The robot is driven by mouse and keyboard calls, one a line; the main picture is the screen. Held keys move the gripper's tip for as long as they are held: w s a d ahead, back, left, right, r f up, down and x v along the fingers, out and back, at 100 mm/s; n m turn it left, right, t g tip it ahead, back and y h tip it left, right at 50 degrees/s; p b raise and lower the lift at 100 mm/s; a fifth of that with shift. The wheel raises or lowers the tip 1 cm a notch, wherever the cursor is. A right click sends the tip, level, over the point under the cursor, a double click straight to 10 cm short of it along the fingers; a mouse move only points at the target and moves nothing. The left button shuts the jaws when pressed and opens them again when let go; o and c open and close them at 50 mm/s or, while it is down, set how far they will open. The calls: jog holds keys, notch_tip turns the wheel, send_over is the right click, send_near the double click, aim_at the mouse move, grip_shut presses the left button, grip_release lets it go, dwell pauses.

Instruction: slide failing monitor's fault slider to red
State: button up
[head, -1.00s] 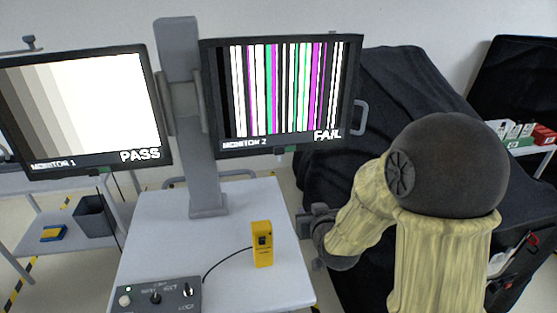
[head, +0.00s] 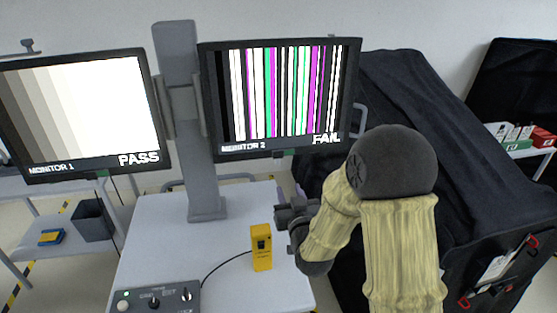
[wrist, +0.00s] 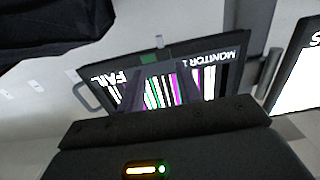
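The failing monitor (head: 280,100), Monitor 2, shows coloured vertical stripes and FAIL in the head view. A small green patch (head: 284,153) sits at the middle of its bottom edge. I cannot tell the slider's exact setting. My gripper (head: 281,212) is below the monitor, to the right of the stand, apart from the green patch. Its two dark fingers (wrist: 160,82) look spread and empty in the wrist view.
Monitor 1 (head: 80,115) shows PASS at the left. The grey stand column (head: 190,120) rises between the monitors. On the white cart top (head: 165,235) are a yellow device (head: 261,247) with a cable and a grey control box (head: 160,300). A black-covered cart (head: 420,95) stands right.

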aim_at(278, 162)
jog(key=p+x, duration=0.6)
jog(key=x, duration=1)
jog(key=shift+f+p, duration=0.1)
jog(key=shift+p, duration=0.3)
grip_shut()
